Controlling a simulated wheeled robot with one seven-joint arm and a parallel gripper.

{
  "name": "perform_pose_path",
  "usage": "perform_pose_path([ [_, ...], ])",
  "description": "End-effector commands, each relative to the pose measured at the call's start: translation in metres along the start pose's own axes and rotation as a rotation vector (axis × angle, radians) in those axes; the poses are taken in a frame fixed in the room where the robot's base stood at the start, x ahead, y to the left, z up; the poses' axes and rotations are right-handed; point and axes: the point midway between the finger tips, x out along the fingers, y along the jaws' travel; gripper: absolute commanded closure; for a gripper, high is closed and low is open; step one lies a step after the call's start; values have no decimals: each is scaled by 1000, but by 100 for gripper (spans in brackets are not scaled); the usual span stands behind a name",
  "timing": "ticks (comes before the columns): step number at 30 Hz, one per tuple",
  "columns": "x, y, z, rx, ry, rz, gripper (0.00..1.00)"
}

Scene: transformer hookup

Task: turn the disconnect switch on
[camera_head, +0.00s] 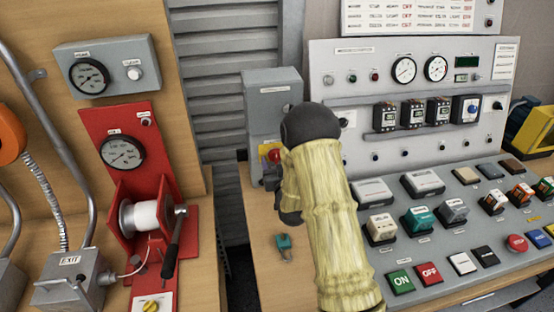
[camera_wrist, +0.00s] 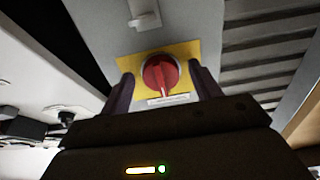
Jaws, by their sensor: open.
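The disconnect switch is a red rotary knob (camera_wrist: 160,75) on a yellow plate (camera_wrist: 185,54), fixed to a grey box. In the wrist view my gripper (camera_wrist: 162,84) is open, with one finger on each side of the knob. I cannot tell whether the fingers touch it. The knob's ridge points roughly down in that view, toward a small white label (camera_wrist: 168,99). In the head view the grey box (camera_head: 272,90) stands behind my arm, and a bit of the red knob (camera_head: 275,154) shows at its lower part. My gripper is mostly hidden behind my arm there.
A control panel (camera_head: 330,62) with gauges and coloured buttons lies to the right. A red winch stand (camera_head: 112,122) with a gauge and crank stands to the left.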

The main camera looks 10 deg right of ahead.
Motion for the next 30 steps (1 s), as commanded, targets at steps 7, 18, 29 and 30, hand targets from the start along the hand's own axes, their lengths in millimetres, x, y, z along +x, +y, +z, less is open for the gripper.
perform_pose_path([
  [7,0,0,0,0,0,0,67],
  [18,0,1,1,18,0,1,80],
  [29,0,1,4,177,1,2,80],
  [30,0,1,4,205,2,2,80],
])
